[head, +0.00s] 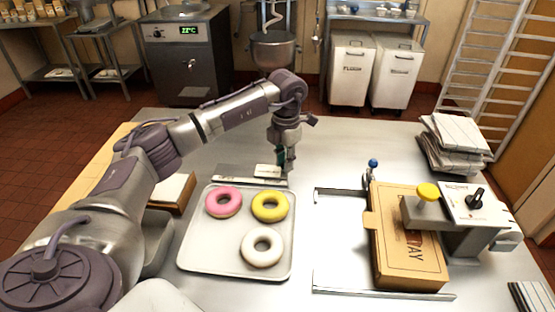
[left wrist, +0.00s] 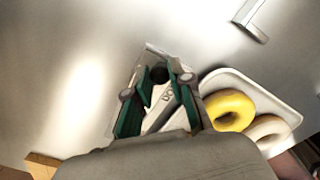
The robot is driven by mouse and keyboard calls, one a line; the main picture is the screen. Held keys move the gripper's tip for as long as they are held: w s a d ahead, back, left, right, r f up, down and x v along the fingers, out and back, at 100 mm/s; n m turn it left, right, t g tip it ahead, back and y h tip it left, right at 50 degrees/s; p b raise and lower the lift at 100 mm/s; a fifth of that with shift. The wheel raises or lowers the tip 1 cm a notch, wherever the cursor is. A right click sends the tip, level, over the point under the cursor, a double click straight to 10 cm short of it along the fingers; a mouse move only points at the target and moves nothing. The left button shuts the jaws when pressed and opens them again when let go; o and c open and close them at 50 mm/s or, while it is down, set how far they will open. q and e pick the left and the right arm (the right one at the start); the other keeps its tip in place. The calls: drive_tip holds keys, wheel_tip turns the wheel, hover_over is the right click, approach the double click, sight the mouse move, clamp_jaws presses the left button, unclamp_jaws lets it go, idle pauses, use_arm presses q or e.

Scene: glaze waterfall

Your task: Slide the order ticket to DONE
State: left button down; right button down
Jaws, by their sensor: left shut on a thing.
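A low metal rail (head: 232,173) lies along the back edge of the donut tray, with a small white card (head: 266,170) near its right end. My left gripper (head: 284,162) reaches down at that right end. In the left wrist view its green-padded fingers (left wrist: 160,82) are closed around a small dark round knob (left wrist: 158,74), which seems to belong to the order ticket; the ticket itself is mostly hidden. White lettering that starts "DO" (left wrist: 168,95) shows between the fingers. My right gripper is not in view.
A tray (head: 190,255) holds a pink donut (head: 223,202), a yellow donut (head: 270,206) and a white donut (head: 262,248). A cardboard box (head: 410,270) and a stamp-like device (head: 470,215) stand at right. Folded boxes (head: 455,140) are stacked behind. The table behind the rail is clear.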

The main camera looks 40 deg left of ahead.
use_arm(q)
drive_tip(key=shift+d, duration=0.15)
drive_tip(key=c, duration=1)
unclamp_jaws()
drive_tip(key=shift+w+d, duration=0.1)
drive_tip(key=shift+w, duration=0.05)
drive_tip(key=shift+r, duration=0.1)
drive_tip(key=shift+r, duration=0.3)
wheel_tip(320, 180, up, 11)
drive_tip(key=shift+r, duration=0.15)
